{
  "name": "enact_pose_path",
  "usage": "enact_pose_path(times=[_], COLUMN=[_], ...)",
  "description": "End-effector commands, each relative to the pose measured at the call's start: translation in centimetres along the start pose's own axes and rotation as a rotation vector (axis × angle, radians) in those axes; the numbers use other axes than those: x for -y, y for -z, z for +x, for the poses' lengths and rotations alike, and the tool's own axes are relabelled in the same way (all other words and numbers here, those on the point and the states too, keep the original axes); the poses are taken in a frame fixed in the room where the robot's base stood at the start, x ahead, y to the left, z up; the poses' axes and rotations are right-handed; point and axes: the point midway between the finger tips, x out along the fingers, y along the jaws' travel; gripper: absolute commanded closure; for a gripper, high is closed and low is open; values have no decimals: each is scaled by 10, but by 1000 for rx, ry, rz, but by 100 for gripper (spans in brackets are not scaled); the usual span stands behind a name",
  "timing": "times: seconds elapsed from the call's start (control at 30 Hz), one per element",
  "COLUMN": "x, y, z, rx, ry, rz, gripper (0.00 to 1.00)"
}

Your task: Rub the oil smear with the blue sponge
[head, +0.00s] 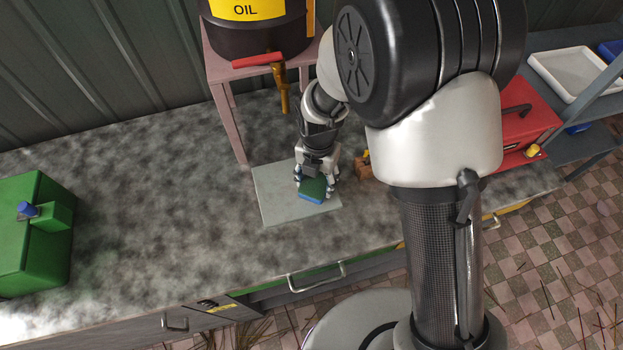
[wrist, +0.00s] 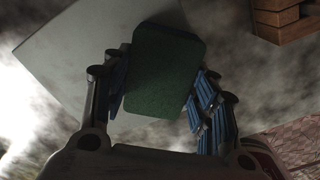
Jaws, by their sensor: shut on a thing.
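My gripper (head: 316,180) is shut on the sponge (head: 312,188), which has a dark green pad and a blue layer along its lower edge. In the wrist view the sponge's green face (wrist: 165,75) sits between the two fingers of my gripper (wrist: 160,90). The sponge is over a pale grey plate (head: 272,205) lying on the bench; I cannot tell whether it touches the plate. The plate also shows in the wrist view (wrist: 70,65). No oil smear can be made out; the sponge and gripper hide part of the plate.
An oil drum (head: 250,32) with a red-handled tap (head: 262,59) stands on a pink stand (head: 239,138) behind the plate. A wooden block (wrist: 285,18) is right of the plate. A green machine (head: 35,235) stands far left, a red one (head: 525,115) right. Bench left of the plate is clear.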

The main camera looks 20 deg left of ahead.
Motion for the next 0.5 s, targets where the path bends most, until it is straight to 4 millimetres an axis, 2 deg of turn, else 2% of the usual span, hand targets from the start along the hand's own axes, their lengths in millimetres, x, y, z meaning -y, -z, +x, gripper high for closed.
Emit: enact_pose_path(times=[0.03, 0.23, 0.5], x=[5, 6, 4], y=[3, 4, 3], z=[4, 1, -26], rx=[-9, -13, -9], ry=[11, 14, 10], rz=[-1, -1, -1], gripper=[69, 69, 69])
